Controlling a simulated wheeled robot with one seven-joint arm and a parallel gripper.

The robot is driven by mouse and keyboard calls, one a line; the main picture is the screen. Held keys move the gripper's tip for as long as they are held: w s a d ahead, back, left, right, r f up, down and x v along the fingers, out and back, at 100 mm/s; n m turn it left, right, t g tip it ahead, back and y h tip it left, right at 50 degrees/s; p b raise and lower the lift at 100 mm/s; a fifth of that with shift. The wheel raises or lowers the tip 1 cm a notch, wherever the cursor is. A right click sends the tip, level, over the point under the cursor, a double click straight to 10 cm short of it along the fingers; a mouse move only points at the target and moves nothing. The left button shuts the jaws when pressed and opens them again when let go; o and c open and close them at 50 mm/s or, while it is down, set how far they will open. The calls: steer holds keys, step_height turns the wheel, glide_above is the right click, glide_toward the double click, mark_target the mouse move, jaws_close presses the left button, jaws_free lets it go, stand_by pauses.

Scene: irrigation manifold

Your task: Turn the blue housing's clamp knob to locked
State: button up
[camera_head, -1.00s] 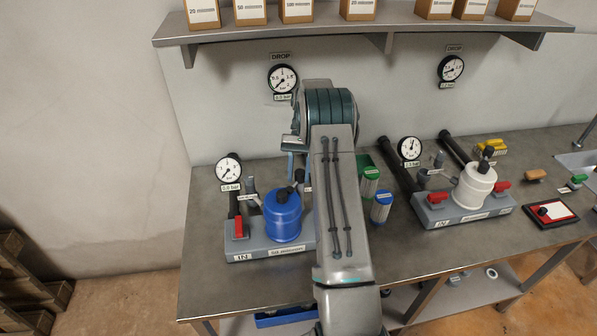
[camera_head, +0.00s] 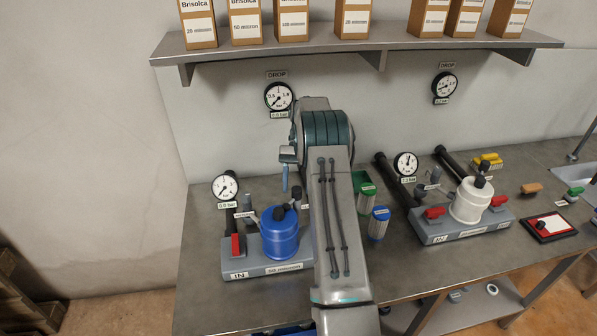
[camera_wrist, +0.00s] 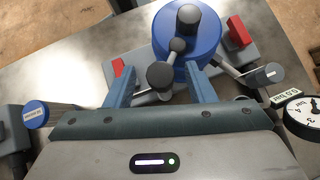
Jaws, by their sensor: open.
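The blue housing (camera_head: 280,240) stands upright on a grey base at the left of the bench; it also shows at the top of the wrist view (camera_wrist: 178,48). A black round cap (camera_head: 279,214) sits on its lid. A short arm beside it ends in a dark round knob (camera_head: 297,194), which in the wrist view (camera_wrist: 160,76) lies between my fingers, with a visible gap on each side. Which position the clamp is in I cannot tell. My gripper (camera_wrist: 160,68) is open, its blue fingers spread around that knob. In the head view my arm hides most of it.
A red valve handle (camera_head: 236,246) and a pressure gauge (camera_head: 225,187) stand left of the housing. A white housing (camera_head: 472,200) stands further right. A shelf with boxes (camera_head: 355,48) runs above.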

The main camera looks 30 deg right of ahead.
mark_target(297, 190)
steer(key=p+v, duration=0.4)
steer(key=v, duration=0.1)
steer(key=shift+r+p, duration=0.2)
steer(key=shift+p, duration=0.2)
steer(key=shift+d, duration=0.1)
stand_by(0.4)
